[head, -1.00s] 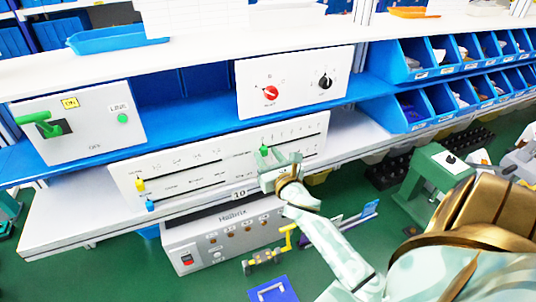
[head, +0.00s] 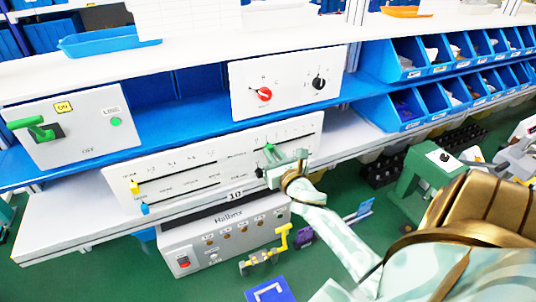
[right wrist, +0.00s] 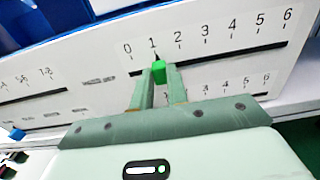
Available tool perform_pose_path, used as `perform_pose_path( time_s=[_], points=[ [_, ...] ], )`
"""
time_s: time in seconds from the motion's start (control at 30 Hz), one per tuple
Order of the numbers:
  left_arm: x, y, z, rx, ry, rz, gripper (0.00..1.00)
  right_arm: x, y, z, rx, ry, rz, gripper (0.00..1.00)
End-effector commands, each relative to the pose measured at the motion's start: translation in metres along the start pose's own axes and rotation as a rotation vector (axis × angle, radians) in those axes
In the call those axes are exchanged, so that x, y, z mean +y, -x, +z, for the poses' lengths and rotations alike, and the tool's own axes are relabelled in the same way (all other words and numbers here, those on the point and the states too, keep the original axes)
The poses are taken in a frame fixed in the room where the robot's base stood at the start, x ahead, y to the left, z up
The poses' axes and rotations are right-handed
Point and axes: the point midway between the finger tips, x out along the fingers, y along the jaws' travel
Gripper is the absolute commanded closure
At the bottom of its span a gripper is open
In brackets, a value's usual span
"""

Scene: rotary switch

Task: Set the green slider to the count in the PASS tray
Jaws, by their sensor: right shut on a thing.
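The green slider (right wrist: 159,71) sits on the upper right slot of a white panel, with its pointer about at the 1 mark of a scale from 0 to 6. It also shows in the head view (head: 268,148). My right gripper (right wrist: 161,76) is shut on the slider, one finger on each side of it. In the head view the right gripper (head: 272,158) reaches the panel from the lower right. My left gripper is not in view. I cannot make out a tray marked PASS.
The white panel (head: 225,146) also has a yellow slider (head: 135,187) and a blue slider (head: 144,209) at its left. Above are a box with red and black knobs (head: 290,82) and a box with a green lever (head: 62,130). Blue bins (head: 400,110) stand at right.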

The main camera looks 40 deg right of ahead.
Motion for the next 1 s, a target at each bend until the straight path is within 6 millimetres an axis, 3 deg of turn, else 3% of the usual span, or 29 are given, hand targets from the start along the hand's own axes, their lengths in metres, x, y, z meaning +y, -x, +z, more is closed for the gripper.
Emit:
perform_pose_path(
  time_s=[0.1,0.13,0.2,0.5,0.63,0.77,1.0],
  points=[
    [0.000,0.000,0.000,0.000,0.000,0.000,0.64,0.000,0.000,0.000,-0.001,-0.001,0.000,1.00],
    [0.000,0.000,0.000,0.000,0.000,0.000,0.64,0.000,0.000,0.000,-0.001,-0.001,0.000,0.82],
    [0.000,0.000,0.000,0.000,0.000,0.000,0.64,0.000,0.000,0.000,-0.001,-0.001,0.000,0.62],
    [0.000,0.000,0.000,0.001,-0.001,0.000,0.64,0.001,0.001,0.000,0.000,-0.001,0.000,0.62],
    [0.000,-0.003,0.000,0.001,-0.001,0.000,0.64,0.001,0.013,-0.002,0.001,-0.001,0.001,0.62],
    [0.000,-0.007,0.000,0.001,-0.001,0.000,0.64,0.001,0.042,-0.003,0.003,0.000,0.002,0.62],
    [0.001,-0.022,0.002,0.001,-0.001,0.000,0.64,0.000,0.108,-0.004,0.004,-0.001,0.000,0.62]
  ],
)
